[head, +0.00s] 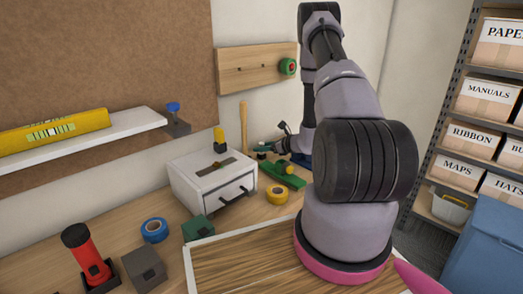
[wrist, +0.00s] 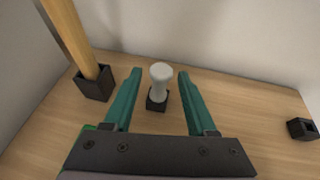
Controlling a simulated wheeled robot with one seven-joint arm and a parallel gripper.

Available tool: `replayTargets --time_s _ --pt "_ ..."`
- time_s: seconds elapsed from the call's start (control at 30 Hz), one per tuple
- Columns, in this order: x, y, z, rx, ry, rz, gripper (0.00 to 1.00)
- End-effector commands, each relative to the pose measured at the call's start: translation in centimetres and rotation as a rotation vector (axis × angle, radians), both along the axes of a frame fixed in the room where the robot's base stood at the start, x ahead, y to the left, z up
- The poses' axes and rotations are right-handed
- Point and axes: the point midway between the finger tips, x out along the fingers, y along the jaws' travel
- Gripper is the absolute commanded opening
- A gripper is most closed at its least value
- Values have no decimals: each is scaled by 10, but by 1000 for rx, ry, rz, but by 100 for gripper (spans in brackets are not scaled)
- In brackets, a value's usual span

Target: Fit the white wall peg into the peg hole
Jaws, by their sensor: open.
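The white wall peg (wrist: 161,82) stands upright in a small black square holder (wrist: 157,104) in the wrist view. My gripper (wrist: 159,74) is open, with its teal fingers on either side of the peg and visible gaps between. In the head view my gripper (head: 268,147) is low over the back of the bench; I cannot make out the peg there. A wooden board (head: 250,77) on the wall carries a round green piece with a red centre (head: 288,66) near its right end. I cannot tell whether this is the peg hole.
A wooden rod (wrist: 72,35) stands in a black holder left of my gripper; another black holder (wrist: 302,128) is at the right. A white drawer box (head: 212,180), yellow tape (head: 277,194), blue tape (head: 154,230) and a red flashlight (head: 86,252) are on the bench.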

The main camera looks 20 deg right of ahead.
Motion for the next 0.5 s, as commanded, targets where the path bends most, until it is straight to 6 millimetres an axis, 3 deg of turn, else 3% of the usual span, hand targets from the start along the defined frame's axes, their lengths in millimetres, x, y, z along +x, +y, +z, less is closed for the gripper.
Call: replayTargets --time_s 0.33,0.47,0.5 --pt "8 5 -4 0 1 0 57" --pt "8 5 -4 -1 1 0 7" --pt "8 5 -4 -1 1 0 0"
